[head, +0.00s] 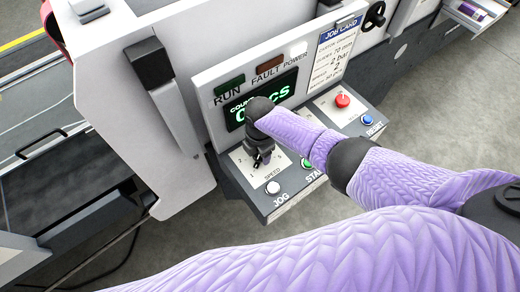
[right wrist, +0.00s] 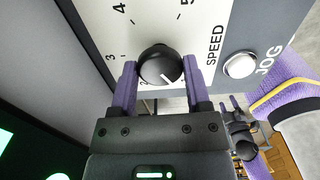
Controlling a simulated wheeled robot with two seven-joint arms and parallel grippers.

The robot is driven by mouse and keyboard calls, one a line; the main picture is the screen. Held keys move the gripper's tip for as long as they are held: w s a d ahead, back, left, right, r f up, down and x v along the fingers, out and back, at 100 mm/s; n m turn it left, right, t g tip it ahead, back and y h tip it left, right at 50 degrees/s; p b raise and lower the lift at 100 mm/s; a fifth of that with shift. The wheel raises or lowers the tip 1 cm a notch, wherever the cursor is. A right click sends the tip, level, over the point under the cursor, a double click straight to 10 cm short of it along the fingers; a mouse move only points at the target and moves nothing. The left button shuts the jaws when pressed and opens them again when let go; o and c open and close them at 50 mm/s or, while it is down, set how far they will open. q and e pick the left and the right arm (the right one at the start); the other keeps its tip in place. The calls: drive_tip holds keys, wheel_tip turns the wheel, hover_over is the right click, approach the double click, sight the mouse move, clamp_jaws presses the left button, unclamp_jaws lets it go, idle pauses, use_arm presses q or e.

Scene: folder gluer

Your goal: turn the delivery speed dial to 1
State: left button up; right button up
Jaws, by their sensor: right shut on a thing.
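The speed dial (right wrist: 160,65) is a round black knob on a white scale plate (right wrist: 150,20). Its white pointer line aims down and right in the right wrist view. The figures 3, 4 and 5 show around it; the 1 cannot be made out there. My right gripper (right wrist: 159,85) is shut on the dial, one purple finger at each side. In the head view my right gripper (head: 262,158) reaches down to the panel and covers the dial. My left gripper (right wrist: 238,112) seems to show small at the right wrist view's lower right; its jaw opening is unclear.
The control panel (head: 228,172) also carries a white JOG button (head: 273,187), a green start button (head: 306,163), a red button (head: 342,100) and a blue RESET button (head: 367,119). The counter display (head: 284,88) stands behind, partly covered by my wrist.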

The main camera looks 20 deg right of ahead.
drive_tip(key=shift+w+r, duration=0.1)
drive_tip(key=o, duration=1.3)
wheel_tip(320, 180, up, 10)
drive_tip(key=p, duration=0.3)
